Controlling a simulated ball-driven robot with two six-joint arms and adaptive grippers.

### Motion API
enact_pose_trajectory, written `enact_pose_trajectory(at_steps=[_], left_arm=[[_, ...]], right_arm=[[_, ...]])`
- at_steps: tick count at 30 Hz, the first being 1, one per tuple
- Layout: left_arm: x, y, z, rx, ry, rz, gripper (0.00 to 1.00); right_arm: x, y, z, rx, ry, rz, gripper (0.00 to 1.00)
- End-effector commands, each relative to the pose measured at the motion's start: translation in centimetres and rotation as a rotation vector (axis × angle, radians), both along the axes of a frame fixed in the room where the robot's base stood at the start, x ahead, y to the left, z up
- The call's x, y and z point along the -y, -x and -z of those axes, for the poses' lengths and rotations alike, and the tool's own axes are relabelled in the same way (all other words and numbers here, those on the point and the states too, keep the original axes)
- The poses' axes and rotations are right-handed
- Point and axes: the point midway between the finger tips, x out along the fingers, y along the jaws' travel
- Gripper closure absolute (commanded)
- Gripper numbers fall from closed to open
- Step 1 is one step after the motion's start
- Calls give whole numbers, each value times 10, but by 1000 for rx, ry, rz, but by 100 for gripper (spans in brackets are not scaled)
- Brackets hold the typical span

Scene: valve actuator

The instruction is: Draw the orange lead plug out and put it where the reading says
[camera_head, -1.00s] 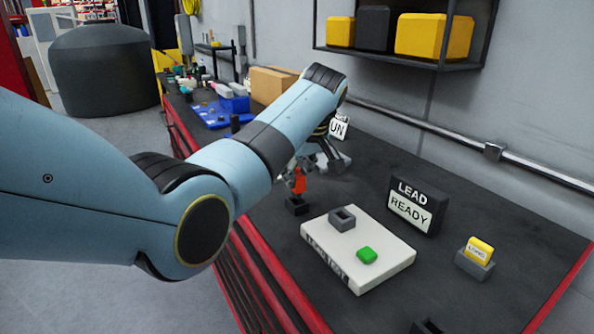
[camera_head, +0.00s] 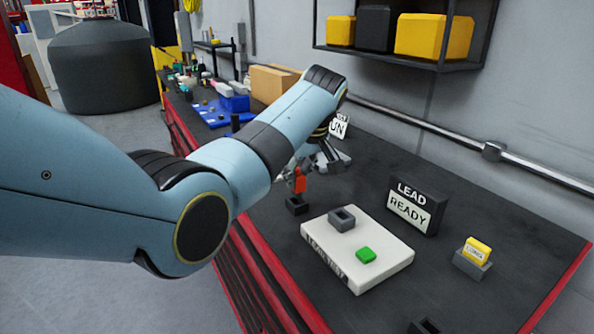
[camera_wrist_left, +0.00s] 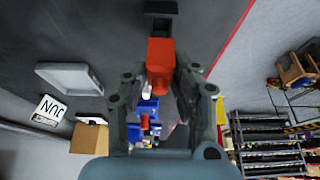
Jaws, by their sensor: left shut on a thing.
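The orange lead plug (camera_head: 300,180) is upright between the fingers of my left gripper (camera_head: 296,174), which is shut on it. A small black holder (camera_head: 297,206) stands on the bench just below the plug; I cannot tell whether the plug's lower end is still inside it. In the left wrist view the orange plug (camera_wrist_left: 160,55) shows between the fingertips, with a dark block (camera_wrist_left: 160,7) beyond it. The black sign (camera_head: 416,205) reads "LEAD READY". A white box (camera_head: 345,268) carries an empty-looking grey socket (camera_head: 341,218) and a green button (camera_head: 366,254). My right gripper is not seen.
A yellow tag (camera_head: 479,246) stands in a grey holder (camera_head: 472,264) at the right. A dark object (camera_head: 424,326) is cut off at the bottom edge. A grey tray (camera_wrist_left: 68,77) lies beside my gripper. Blue bins and a cardboard box (camera_head: 272,83) stand farther back.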

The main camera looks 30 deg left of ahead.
Motion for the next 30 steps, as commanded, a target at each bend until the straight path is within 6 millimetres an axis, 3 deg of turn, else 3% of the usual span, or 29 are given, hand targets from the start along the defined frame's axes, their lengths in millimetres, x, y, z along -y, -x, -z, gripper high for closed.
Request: enact_pose_trajectory(at_steps=[30], left_arm=[[0,0,18,0,0,0,100]], right_arm=[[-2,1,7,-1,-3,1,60]])
